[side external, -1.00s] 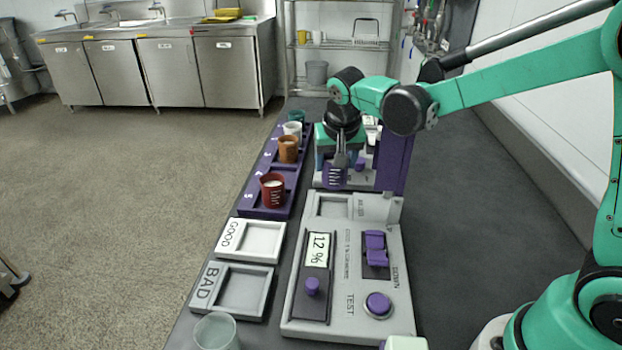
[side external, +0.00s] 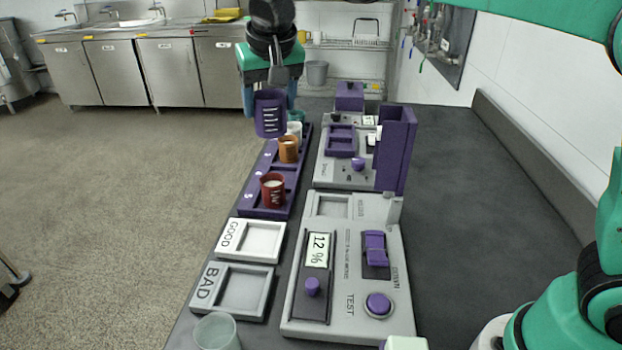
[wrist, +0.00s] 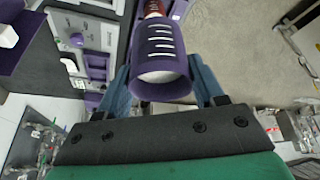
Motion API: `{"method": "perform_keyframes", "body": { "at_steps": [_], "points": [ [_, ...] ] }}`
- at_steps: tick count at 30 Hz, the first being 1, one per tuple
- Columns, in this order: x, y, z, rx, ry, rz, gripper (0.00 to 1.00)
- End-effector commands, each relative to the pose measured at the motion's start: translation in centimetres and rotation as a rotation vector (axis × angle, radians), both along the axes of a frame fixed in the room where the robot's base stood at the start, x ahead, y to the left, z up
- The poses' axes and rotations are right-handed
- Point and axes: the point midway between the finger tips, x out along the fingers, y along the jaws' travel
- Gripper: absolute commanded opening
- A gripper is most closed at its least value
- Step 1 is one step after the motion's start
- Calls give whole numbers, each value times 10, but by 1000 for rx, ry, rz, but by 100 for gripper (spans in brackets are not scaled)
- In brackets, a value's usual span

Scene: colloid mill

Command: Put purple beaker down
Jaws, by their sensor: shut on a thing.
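The purple beaker (side external: 270,113) has white marks on its side and hangs in the air, held by my gripper (side external: 268,98). It is upright or nearly so, and in the side view it appears in front of the far end of the purple rack (side external: 257,195). In the wrist view the beaker (wrist: 160,62) sits between the two blue fingers, with white contents showing in it. The rack holds a red beaker (side external: 272,190), an orange beaker (side external: 288,150), a white beaker (side external: 294,129) and a green one (side external: 297,116) behind, partly hidden.
A GOOD tray (side external: 256,241) and a BAD tray (side external: 244,290) stand empty at the front left. A tester panel (side external: 345,300) reads 12 %. A mill machine (side external: 345,175) with a tall purple column (side external: 395,150) stands behind. A clear glass (side external: 216,332) is at the front edge. The counter's right side is clear.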

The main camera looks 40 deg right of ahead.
Motion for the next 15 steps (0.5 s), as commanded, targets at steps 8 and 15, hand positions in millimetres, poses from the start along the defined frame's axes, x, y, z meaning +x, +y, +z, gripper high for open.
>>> {"method": "perform_keyframes", "body": {
  "at_steps": [8, 15],
  "points": [
    [0, 45, -15, 0, -1, 109, 0],
    [0, 44, -71, 0, -1, 106, 0]
  ]
}}
